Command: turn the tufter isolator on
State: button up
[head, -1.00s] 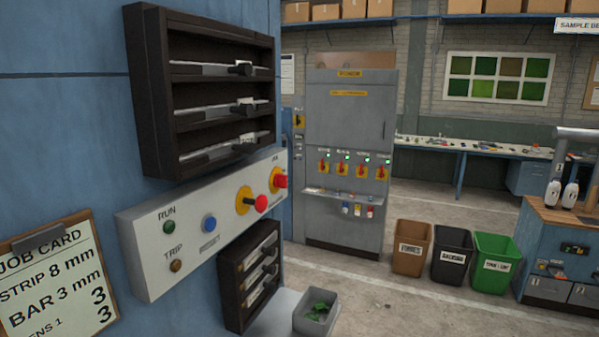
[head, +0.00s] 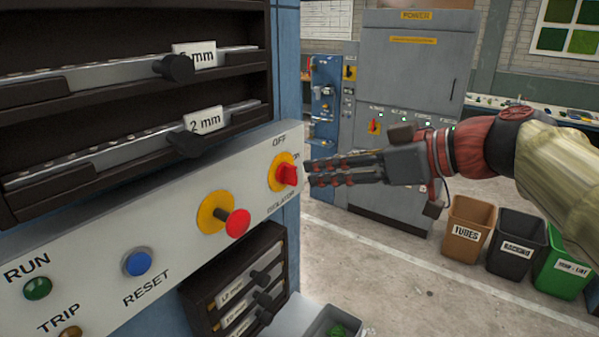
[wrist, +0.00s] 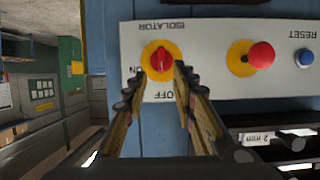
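The tufter isolator is a red rotary knob on a yellow disc (head: 287,174) at the right end of the pale control panel (head: 190,225). OFF is printed above it, ON beside it and ISOLATOR below. The wrist view shows the knob (wrist: 162,61) upside down, its grip lying along the line towards OFF. My gripper (head: 308,172) points left at the knob, with its fingertips just short of it. In the wrist view my gripper (wrist: 165,76) is open and empty, its fingers apart below the knob. I see no contact.
A red mushroom button (head: 237,222) and a blue reset button (head: 137,263) sit left of the isolator. Dark racks are above and below the panel. A grey power cabinet (head: 415,75) and bins (head: 467,226) stand behind my arm. Open floor lies right.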

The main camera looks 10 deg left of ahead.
aim_at(296, 172)
jog(key=x, duration=0.4)
jog(key=shift+w+a+f, duration=0.1)
jog(key=shift+a+f, duration=0.1)
jog(key=shift+a, duration=0.05)
jog(key=shift+w+a+f, duration=0.1)
jog(key=shift+a+f, duration=0.15)
jog(key=shift+a, duration=0.4)
jog(key=shift+w+a+f, duration=0.2)
jog(key=shift+w+a, duration=0.05)
jog(key=shift+a, duration=0.05)
jog(key=shift+s, duration=0.1)
jog(key=shift+c, duration=0.8)
grip_shut()
